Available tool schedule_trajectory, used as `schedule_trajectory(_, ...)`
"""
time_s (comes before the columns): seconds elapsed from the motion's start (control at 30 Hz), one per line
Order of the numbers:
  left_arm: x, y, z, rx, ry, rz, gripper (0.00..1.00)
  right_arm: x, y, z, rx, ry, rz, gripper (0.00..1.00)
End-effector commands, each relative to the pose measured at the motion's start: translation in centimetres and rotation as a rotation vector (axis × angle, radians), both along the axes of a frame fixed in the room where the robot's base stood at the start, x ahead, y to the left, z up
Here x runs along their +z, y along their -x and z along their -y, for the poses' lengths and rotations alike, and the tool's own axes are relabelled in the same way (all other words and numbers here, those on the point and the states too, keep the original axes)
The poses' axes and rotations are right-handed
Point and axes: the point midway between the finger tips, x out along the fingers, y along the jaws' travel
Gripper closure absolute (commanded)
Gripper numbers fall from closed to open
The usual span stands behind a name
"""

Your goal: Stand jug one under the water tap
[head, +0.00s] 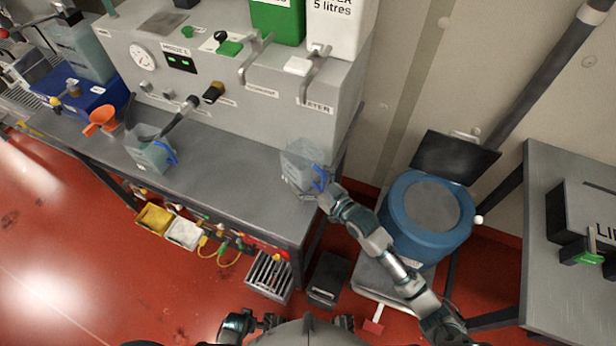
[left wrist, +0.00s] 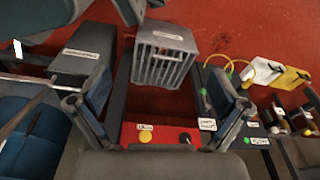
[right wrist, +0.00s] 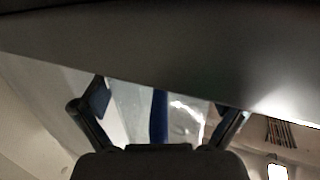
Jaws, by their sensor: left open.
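A clear jug with a blue handle (head: 303,166) stands upright at the right end of the grey bench, below the right-hand tap (head: 314,78). That tap's label is only partly legible. My right gripper (head: 326,190) is at this jug's handle. In the right wrist view its fingers (right wrist: 160,112) are apart, with the blue handle (right wrist: 159,118) between them and gaps on both sides. I cannot read which jug is one. My left gripper (left wrist: 158,98) is open and empty, low in front of the bench.
The bench top (head: 225,168) is clear between the jugs. A blue drum (head: 428,215) with a raised lid stands right of the bench.

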Motion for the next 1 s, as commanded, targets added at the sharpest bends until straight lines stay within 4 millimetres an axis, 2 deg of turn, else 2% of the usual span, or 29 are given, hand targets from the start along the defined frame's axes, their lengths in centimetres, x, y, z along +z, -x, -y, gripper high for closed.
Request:
schedule_trajectory(0.37,0.0,0.0,0.0,0.0,0.001,0.005,0.0,0.3,0.3,0.1,-0.001,0.003,0.0,0.0)
schedule_trajectory(0.6,-0.9,0.9,-0.3,-0.001,-0.004,-0.008,0.0,0.8,3.8,3.3,-0.001,0.004,0.0,0.0)
schedule_trajectory(0.8,-1.4,0.8,-0.4,-0.002,-0.004,-0.002,0.0,1.2,7.0,6.2,0.001,0.004,-0.002,0.0)
schedule_trajectory(1.0,-1.6,0.6,-0.2,-0.005,-0.002,0.0,0.0,1.4,8.6,7.7,0.0,0.002,-0.002,0.0)
